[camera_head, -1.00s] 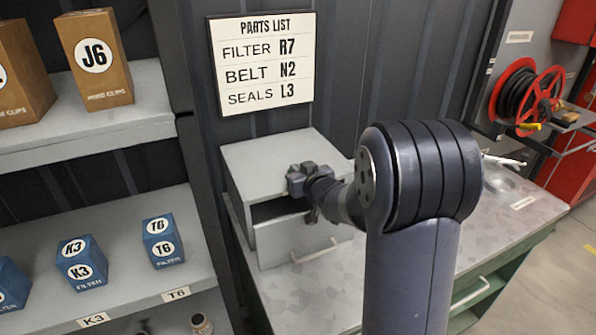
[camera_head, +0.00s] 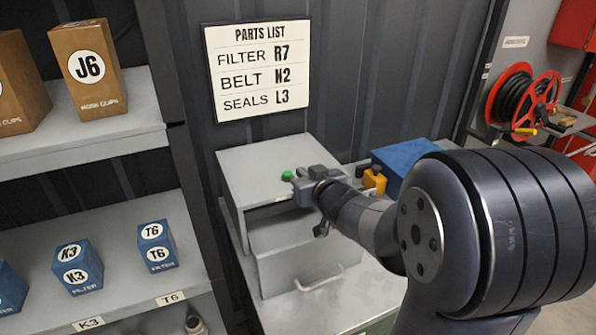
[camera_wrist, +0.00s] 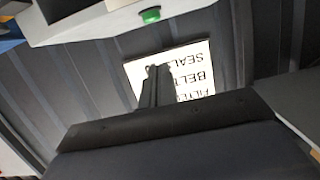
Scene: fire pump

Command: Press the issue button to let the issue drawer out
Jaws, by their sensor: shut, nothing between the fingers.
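The green issue button (camera_head: 287,176) shows at the top of the grey cabinet (camera_head: 262,160) on the bench. The drawer front (camera_head: 290,262) with its pale handle (camera_head: 318,283) is below a narrow dark opening. My gripper (camera_head: 300,186) is shut and empty, just right of the button in the head view. The button also shows at the top of the wrist view (camera_wrist: 150,15), apart from my shut fingers (camera_wrist: 154,72) in the picture. The head view does not tell whether they touch. My wrist hides part of the cabinet's front.
The parts list sign (camera_head: 258,72) hangs on the wall above. Shelves with boxes, such as the K3 box (camera_head: 78,268), stand at left. A blue box (camera_head: 400,160) and an orange item (camera_head: 374,181) are on the bench at right. A red hose reel (camera_head: 522,105) is farther right.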

